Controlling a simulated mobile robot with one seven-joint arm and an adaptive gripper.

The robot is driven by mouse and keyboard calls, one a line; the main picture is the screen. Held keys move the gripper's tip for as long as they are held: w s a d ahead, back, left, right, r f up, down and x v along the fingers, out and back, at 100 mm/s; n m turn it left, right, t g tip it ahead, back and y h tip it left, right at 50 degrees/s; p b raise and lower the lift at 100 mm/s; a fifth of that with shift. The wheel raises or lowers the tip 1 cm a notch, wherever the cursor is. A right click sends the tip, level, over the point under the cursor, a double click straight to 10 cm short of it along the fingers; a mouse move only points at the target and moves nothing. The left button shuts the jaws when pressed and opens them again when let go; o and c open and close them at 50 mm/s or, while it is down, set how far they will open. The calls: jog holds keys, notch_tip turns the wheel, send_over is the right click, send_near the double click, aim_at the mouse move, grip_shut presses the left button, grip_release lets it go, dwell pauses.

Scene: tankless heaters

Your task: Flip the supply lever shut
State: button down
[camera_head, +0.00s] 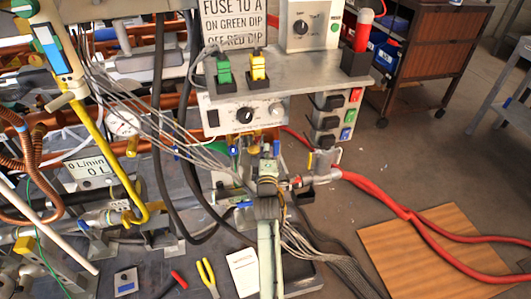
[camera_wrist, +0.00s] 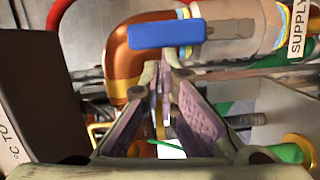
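In the wrist view a blue lever handle (camera_wrist: 167,33) lies lengthwise along a short pipe run, beside a copper elbow (camera_wrist: 122,55). A white tag reading SUPPLY (camera_wrist: 298,28) is on the pipe to its right. My gripper (camera_wrist: 160,72) has its fingertips together just below the lever in the picture, with no object seen between them. Whether the tips touch the lever cannot be told. In the head view my gripper (camera_head: 268,162) is below the control panel, near a small blue piece (camera_head: 277,148) that may be this lever.
A panel box (camera_head: 245,115) with a knob, green and yellow plugs stands above my gripper. A switch block (camera_head: 333,120) and red hose (camera_head: 375,190) are to the right. Grey cables (camera_head: 150,130) and copper pipes crowd the left. A dark block (camera_wrist: 40,85) fills the wrist view's left.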

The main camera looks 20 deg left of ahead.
aim_at(278, 145)
jog(key=shift+w+d+r, duration=0.15)
jog(key=shift+d+r, duration=0.05)
jog(key=shift+w+d+r+m+p, duration=0.2)
jog(key=shift+d+m+p, duration=0.2)
jog(key=shift+m, duration=0.2)
jog(key=shift+w+d+r+m+g+p, duration=0.15)
jog(key=shift+w+d+m+g+p, duration=0.1)
jog(key=shift+d+m+g+p, duration=0.35)
jog(key=shift+w+d+m+b, duration=0.3)
jog(key=shift+w+d+m, duration=0.25)
jog(key=shift+m, duration=0.35)
jog(key=w+d+f+m+g+y+b, duration=0.2)
jog(key=w+d+f+m+g+b, duration=0.1)
jog(key=m+b, duration=0.5)
jog(key=shift+w+d+f+m+y, duration=0.4)
jog(key=shift+w+d+f+m, duration=0.25)
jog(key=shift+d+f+m, duration=0.8)
jog(key=shift+d+r+n, duration=0.25)
jog(key=shift+r+n, duration=0.05)
jog(key=shift+n, duration=0.05)
jog(key=shift+s, duration=0.15)
